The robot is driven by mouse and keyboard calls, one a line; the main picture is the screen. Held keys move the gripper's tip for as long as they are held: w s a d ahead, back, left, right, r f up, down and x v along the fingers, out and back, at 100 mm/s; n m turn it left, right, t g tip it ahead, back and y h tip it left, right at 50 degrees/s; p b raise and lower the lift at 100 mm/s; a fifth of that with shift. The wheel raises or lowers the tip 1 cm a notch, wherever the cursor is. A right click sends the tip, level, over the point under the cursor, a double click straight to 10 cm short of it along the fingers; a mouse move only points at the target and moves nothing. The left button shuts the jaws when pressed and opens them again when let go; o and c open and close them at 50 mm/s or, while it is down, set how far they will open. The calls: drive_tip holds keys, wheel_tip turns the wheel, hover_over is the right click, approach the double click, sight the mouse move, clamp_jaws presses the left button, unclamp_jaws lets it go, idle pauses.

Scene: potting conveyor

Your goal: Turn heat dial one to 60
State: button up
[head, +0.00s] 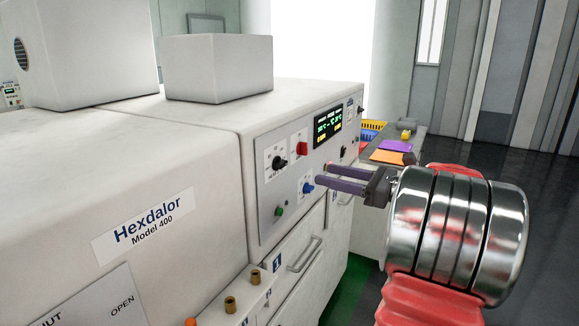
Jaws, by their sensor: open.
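A control panel (262,212) on the front of the white machine carries a black dial (280,162), a red knob (303,148), a blue knob (307,187) and a green knob or button (279,211). The small labels are too small to read, so I cannot tell which one is heat dial one. My gripper (322,174) is open in front of the panel, with its two purple-grey fingers pointing left at it. The fingertips are near the red and blue knobs. Nothing shows between the fingers. I cannot tell whether they touch the panel.
A lit display (327,124) with green and yellow digits is above the knobs. A drawer handle (304,254) and brass fittings (230,304) are below. The dark floor at right is clear.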

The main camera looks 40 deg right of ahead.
sight(285, 164)
drive_tip(key=x, duration=1.3)
drive_tip(key=shift+w, duration=0.1)
drive_tip(key=shift+c, duration=0.4)
drive_tip(key=c, duration=1)
